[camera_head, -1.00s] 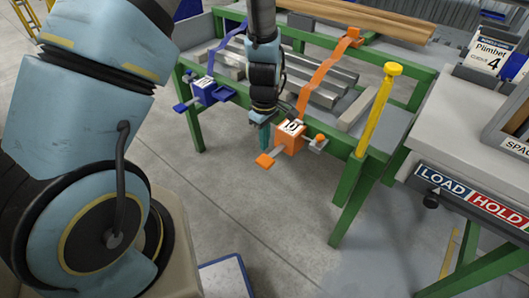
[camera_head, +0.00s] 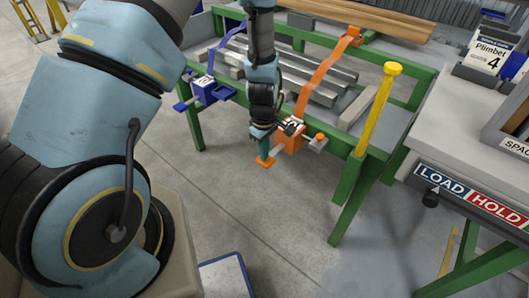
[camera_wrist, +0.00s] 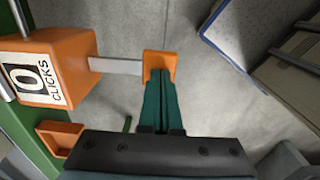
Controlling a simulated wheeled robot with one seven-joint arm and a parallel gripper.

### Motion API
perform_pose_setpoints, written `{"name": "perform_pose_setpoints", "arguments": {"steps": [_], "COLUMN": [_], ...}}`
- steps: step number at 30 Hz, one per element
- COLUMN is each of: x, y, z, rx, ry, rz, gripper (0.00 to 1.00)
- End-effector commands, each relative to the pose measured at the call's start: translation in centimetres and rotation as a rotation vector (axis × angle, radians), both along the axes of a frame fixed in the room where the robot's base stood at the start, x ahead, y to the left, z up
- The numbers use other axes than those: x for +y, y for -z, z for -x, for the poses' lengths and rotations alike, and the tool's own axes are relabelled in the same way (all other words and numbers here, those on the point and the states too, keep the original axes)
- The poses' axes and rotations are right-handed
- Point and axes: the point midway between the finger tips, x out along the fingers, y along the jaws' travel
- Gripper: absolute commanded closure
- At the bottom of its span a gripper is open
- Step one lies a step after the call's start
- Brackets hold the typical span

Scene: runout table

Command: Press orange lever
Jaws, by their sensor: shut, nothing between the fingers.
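The orange lever (camera_head: 265,162) is a grey bar with an orange end pad, sticking out from an orange ratchet box (camera_head: 290,143) on the green table's front rail. In the wrist view the lever pad (camera_wrist: 159,62) is at upper centre, and the box (camera_wrist: 50,68) at left reads "0 CLICKS". My gripper (camera_head: 264,153) has dark green fingers, shut and empty. Its fingertips also show in the wrist view (camera_wrist: 160,78), overlapping the near edge of the pad. I cannot tell whether they touch it. My wrist partly hides the box in the head view.
An orange strap (camera_head: 322,82) runs back from the box over grey bars. A blue ratchet box (camera_head: 208,90) with a blue strap is on the rail to the left. A yellow post (camera_head: 378,110) stands to the right.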

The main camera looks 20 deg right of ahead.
Motion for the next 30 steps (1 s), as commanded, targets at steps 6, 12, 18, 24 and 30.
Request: {"name": "perform_pose_setpoints", "arguments": {"steps": [6, 12, 18, 24, 30], "x": [0.3, 0.6, 0.5, 0.7, 0.6], "y": [0.9, 1.7, 2.3, 3.5, 5.1], "z": [0.1, 0.2, 0.2, 0.3, 0.4], "rx": [-0.042, -0.101, -0.111, -0.109, -0.107], "ry": [-0.005, -0.007, -0.001, -0.002, -0.001], "rz": [0.077, 0.187, 0.198, 0.196, 0.195], "gripper": [1.00, 1.00, 1.00, 1.00, 1.00]}}
